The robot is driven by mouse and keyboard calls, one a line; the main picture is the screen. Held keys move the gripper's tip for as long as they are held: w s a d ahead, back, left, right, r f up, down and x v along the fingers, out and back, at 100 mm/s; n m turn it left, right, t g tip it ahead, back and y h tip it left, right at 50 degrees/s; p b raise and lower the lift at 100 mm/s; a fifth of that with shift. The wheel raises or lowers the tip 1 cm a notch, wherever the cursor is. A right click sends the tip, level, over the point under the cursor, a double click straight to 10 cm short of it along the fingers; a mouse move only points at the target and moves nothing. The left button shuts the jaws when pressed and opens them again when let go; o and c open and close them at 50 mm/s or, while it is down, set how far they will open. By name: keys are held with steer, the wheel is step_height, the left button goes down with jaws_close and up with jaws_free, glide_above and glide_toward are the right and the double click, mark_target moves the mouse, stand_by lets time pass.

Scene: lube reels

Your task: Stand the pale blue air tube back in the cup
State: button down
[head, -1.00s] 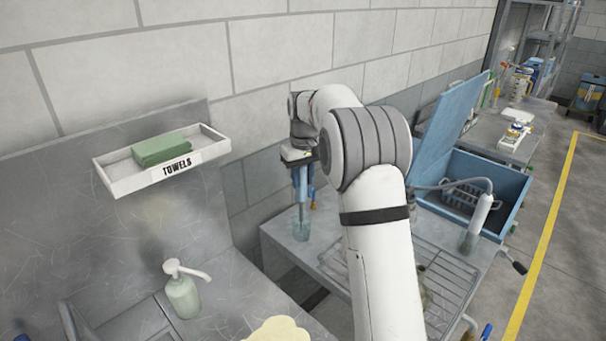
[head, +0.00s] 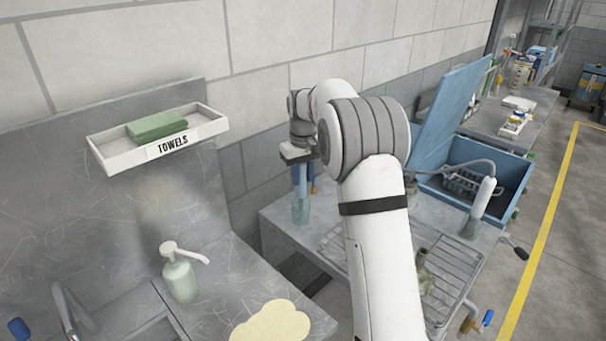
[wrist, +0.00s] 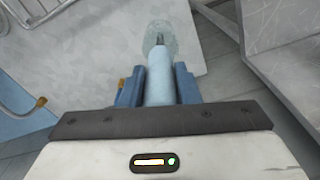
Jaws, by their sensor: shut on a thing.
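The pale blue air tube (wrist: 160,78) is gripped between the two blue fingers of my gripper (wrist: 159,90) and points away from the wrist. In the head view the tube (head: 301,182) hangs upright below my gripper (head: 302,168). The clear cup (head: 302,212) stands on the grey bench below it. In the wrist view the tube's narrow dark tip overlaps the round cup (wrist: 153,32). The tube's lower end shows within the cup's outline; I cannot tell whether it touches the bottom. My gripper is shut on the tube.
A wire rack (head: 440,276) lies on the bench right of my arm. A blue open-lidded bin (head: 520,177) stands behind, with a hose-fitted pale cylinder (head: 479,207) in front. The block wall is close behind the cup. A soap bottle (head: 182,276) stands at left.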

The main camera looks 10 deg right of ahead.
steer(key=shift+f, duration=0.45)
steer(key=c, duration=1)
jaws_free()
step_height(320, 180, up, 7)
steer(key=shift+s+r+b, duration=0.1)
steer(key=shift+b, duration=0.45)
steer(key=shift+r, duration=0.25)
